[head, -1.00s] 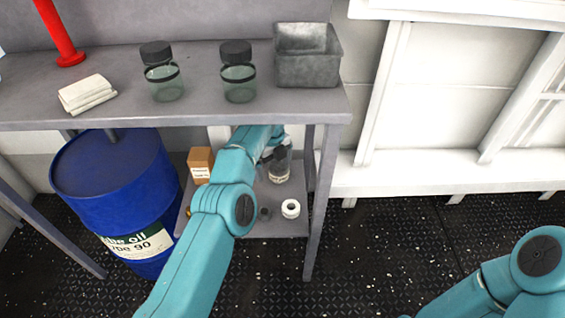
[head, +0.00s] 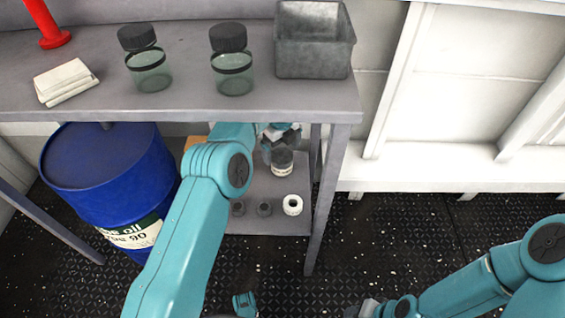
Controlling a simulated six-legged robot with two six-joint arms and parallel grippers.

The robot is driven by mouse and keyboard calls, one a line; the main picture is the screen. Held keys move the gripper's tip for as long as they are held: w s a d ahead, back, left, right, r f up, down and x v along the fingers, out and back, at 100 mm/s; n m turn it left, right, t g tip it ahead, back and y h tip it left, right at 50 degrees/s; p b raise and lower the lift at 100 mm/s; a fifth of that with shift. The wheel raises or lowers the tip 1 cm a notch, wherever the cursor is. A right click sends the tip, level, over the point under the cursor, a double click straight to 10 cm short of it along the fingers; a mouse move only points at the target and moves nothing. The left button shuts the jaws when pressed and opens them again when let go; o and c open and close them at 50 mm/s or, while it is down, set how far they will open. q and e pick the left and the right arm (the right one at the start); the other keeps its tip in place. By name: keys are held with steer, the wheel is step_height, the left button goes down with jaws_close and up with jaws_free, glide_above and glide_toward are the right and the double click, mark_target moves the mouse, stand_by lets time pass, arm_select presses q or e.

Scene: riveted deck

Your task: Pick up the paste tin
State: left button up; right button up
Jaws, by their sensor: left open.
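A small jar-like tin with a dark lid and pale label (head: 282,162), probably the paste tin, stands on the lower shelf under the bench. My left arm reaches beneath the bench top from the left. My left gripper (head: 271,147) is open right behind and beside the tin. The tin and the bench edge partly hide its fingers, so I cannot tell whether they are around the tin or touching it. My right gripper (head: 364,308) shows only as a dark piece at the bottom edge, far from the tin, and its jaws are not clear.
The lower shelf (head: 262,222) also holds a white ring (head: 293,204) and small dark round pieces (head: 264,209). The bench top (head: 190,101) carries two jars, a grey bin (head: 313,40) and a folded cloth (head: 65,82). A blue drum (head: 108,185) stands left. A bench leg (head: 318,215) stands right.

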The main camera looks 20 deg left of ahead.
mark_target(282, 156)
arm_select(q)
step_height(282, 156, down, 5)
steer(key=shift+s+r+b, duration=0.1)
steer(key=shift+r+b, duration=0.05)
steer(key=shift+b, duration=0.7)
steer(key=shift+r, duration=0.15)
steer(key=shift+c, duration=0.7)
steer(key=c, duration=1.1)
steer(key=shift+o, duration=0.2)
steer(key=shift+d+r, duration=0.1)
